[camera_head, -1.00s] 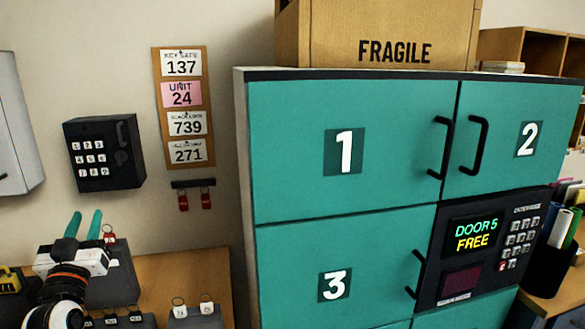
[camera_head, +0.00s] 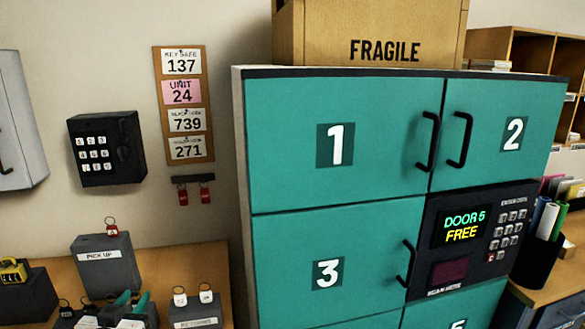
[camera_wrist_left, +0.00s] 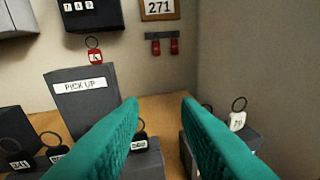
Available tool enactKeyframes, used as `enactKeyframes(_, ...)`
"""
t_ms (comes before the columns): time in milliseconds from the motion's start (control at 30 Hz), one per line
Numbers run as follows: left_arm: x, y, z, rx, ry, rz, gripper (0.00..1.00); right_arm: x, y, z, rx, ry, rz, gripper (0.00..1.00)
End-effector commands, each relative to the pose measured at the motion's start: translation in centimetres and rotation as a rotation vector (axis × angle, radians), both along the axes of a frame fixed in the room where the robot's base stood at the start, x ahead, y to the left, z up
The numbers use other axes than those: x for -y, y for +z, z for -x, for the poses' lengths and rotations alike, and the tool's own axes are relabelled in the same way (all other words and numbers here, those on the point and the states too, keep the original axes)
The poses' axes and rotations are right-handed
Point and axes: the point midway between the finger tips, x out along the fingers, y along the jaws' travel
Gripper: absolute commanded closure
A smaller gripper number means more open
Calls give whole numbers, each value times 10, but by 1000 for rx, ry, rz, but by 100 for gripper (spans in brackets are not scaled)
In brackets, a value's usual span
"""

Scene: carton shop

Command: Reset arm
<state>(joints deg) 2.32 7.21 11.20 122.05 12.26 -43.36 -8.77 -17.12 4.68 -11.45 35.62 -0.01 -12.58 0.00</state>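My left gripper (camera_head: 126,308) shows at the bottom left of the head view, low over the wooden desk. In the left wrist view its two teal fingers (camera_wrist_left: 160,102) are spread apart with nothing between them. The grey PICK UP block (camera_head: 103,265) with a red-tagged key ring (camera_head: 111,227) on top stands behind the gripper. A grey RETURNS block (camera_head: 195,316) with two white-tagged key rings stands right of the gripper. My right gripper is not in view.
A teal locker cabinet (camera_head: 292,230) with a screen reading DOOR 5 FREE (camera_head: 464,227) stands to the right. A black key safe (camera_head: 106,149) and a code board (camera_head: 183,106) hang on the wall. Black-tagged keys sit around the gripper; a yellow-handled item (camera_head: 13,270) lies left.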

Motion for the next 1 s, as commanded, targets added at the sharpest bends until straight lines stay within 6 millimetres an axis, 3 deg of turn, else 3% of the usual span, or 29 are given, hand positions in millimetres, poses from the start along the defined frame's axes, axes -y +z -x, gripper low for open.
enactKeyframes(33,12,-25,14,-84,-19,-2,70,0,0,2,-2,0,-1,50)
enactKeyframes(200,55,-109,86,-431,-80,-8,70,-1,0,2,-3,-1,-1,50)
enactKeyframes(300,73,-143,132,-606,-100,-9,70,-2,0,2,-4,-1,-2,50)
enactKeyframes(500,94,-180,205,-855,-120,-9,70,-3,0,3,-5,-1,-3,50)
enactKeyframes(800,112,-201,295,-1133,-128,-8,70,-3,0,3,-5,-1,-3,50)
enactKeyframes(1000,113,-250,281,-1151,-128,-10,70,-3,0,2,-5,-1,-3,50)
